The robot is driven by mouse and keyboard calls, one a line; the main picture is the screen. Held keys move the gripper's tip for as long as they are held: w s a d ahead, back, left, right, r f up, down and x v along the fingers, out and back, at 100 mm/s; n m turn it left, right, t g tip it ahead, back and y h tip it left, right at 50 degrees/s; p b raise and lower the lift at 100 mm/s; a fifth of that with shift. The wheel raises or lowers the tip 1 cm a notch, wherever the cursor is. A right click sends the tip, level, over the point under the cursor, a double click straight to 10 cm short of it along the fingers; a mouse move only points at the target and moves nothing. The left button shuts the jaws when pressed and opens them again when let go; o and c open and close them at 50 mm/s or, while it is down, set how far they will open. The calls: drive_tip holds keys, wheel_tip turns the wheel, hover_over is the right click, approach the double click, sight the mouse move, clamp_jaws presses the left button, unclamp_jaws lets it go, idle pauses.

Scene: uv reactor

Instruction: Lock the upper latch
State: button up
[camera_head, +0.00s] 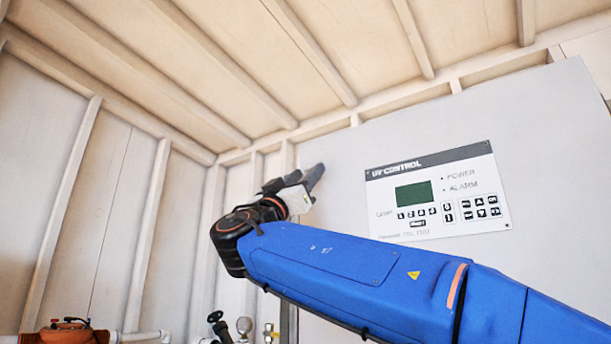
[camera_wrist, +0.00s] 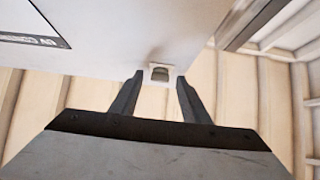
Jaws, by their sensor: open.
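The upper latch (camera_wrist: 160,73) shows in the wrist view as a small pale fitting with a dark middle, at the edge of the grey cabinet (camera_wrist: 110,55). My gripper (camera_wrist: 160,77) is open, with one dark finger on each side of the latch in the picture. I cannot tell whether the fingers touch it. Nothing is held between them. In the head view my gripper (camera_head: 294,179) is at the left edge of the cabinet (camera_head: 345,165). The latch cannot be made out there.
The UV control panel (camera_head: 438,192) is on the cabinet front, right of my gripper. Below are an orange device (camera_head: 68,333), a pale pipe (camera_head: 140,336) and valves (camera_head: 243,327). The wall (camera_head: 110,215) left of my gripper is clear.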

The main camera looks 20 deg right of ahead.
drive_tip(key=shift+r, duration=0.1)
drive_tip(key=c, duration=1.1)
drive_tip(key=shift+o, duration=0.2)
drive_tip(key=shift+d+n+t+y, duration=0.1)
drive_tip(key=shift+n+t+y, duration=0.2)
drive_tip(key=shift+n+t, duration=0.15)
drive_tip(key=shift+s+d+r+n+t+y, duration=0.2)
drive_tip(key=shift+n+t+y, duration=0.5)
drive_tip(key=shift+n+y, duration=2.55)
drive_tip(key=shift+s+d+r+n+t+y, duration=0.2)
drive_tip(key=shift+n+t+y, duration=0.55)
drive_tip(key=shift+n+y, duration=2.45)
drive_tip(key=shift+s+r+n+t+y, duration=0.2)
drive_tip(key=shift+n+t+y, duration=0.5)
drive_tip(key=shift+n+y, duration=2.55)
drive_tip(key=shift+r+n+g+h, duration=0.1)
drive_tip(key=shift+n+g+h, duration=0.15)
drive_tip(key=shift+n+g, duration=0.9)
drive_tip(key=shift+r+n+g+h, duration=0.1)
drive_tip(key=shift+n+g+h, duration=0.15)
drive_tip(key=shift+n, duration=1.75)
